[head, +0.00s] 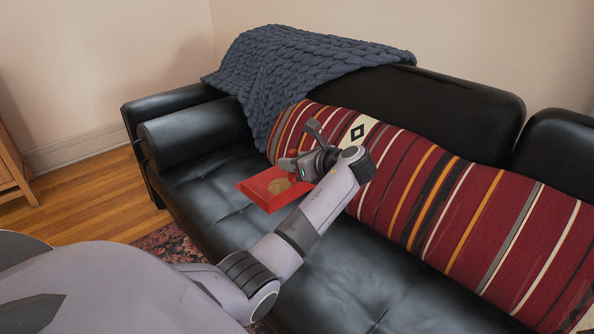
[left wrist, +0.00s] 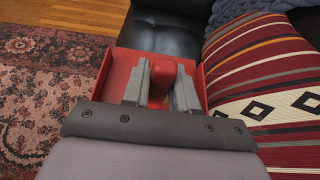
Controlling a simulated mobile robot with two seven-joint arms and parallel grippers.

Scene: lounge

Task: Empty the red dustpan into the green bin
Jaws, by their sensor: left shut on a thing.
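I cannot tell whether the dustpan touches the seat. The green bin is not in view. My right gripper is not in view.
The black sofa (head: 193,185) carries a striped red blanket (head: 440,200) and a blue knitted throw (head: 300,62). A patterned rug (left wrist: 45,95) lies on the wooden floor (head: 95,192) in front. A wooden cabinet (head: 12,165) stands at the left edge.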

